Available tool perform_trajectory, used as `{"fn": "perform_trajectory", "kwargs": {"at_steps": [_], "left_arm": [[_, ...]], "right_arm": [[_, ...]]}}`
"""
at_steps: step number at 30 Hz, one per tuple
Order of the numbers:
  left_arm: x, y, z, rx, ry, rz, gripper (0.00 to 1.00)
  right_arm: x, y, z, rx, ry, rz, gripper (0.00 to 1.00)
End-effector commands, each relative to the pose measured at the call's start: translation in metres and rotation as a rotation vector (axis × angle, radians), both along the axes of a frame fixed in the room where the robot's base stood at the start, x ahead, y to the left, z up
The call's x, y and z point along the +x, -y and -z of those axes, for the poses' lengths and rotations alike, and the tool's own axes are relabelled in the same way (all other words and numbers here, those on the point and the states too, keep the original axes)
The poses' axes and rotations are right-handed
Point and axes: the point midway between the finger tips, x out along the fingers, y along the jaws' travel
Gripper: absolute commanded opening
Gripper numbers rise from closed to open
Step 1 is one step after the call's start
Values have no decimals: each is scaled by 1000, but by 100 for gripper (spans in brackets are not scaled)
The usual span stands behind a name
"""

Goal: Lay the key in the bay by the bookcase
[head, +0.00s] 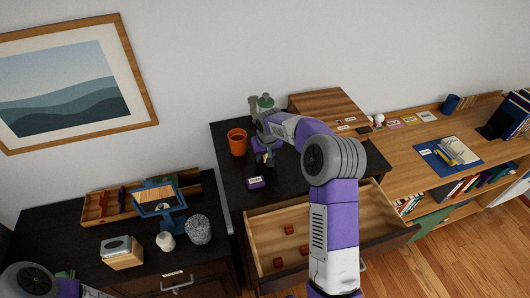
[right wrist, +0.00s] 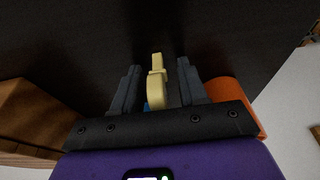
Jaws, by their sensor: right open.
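My right gripper (head: 265,152) is low over the black cabinet top, next to an orange cup (head: 237,142). In the right wrist view the fingers (right wrist: 155,92) stand apart, with a pale yellow piece (right wrist: 157,68) between them that looks like the key. I cannot tell whether it touches either finger. A bit of blue shows beside its near end. In the head view the arm and gripper mostly hide that spot. A bookcase section with books (head: 455,190) is under the wooden desk at right; I cannot make out which bay is meant. My left gripper is out of view.
An open drawer (head: 345,228) with several small red blocks juts out below the cabinet top. A wooden box (head: 325,100) stands behind my arm. Small cards (head: 411,121) line the desk's back.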

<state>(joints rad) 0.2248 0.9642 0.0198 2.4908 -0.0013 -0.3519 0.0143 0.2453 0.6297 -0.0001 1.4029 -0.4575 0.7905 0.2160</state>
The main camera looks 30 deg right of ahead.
Motion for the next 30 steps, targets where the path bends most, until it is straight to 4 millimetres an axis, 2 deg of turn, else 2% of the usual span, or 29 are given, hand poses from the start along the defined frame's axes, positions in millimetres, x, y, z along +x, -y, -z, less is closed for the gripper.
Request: {"fn": "perform_trajectory", "kwargs": {"at_steps": [5,13,23,26,30], "left_arm": [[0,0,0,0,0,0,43],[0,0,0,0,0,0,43],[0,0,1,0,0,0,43],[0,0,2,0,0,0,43],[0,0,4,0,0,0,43]], "right_arm": [[0,0,0,0,1,0,43],[0,0,-1,0,1,0,1],[0,0,-3,0,2,0,0],[1,1,-13,-3,7,0,0],[1,1,-39,-3,9,2,0]]}}
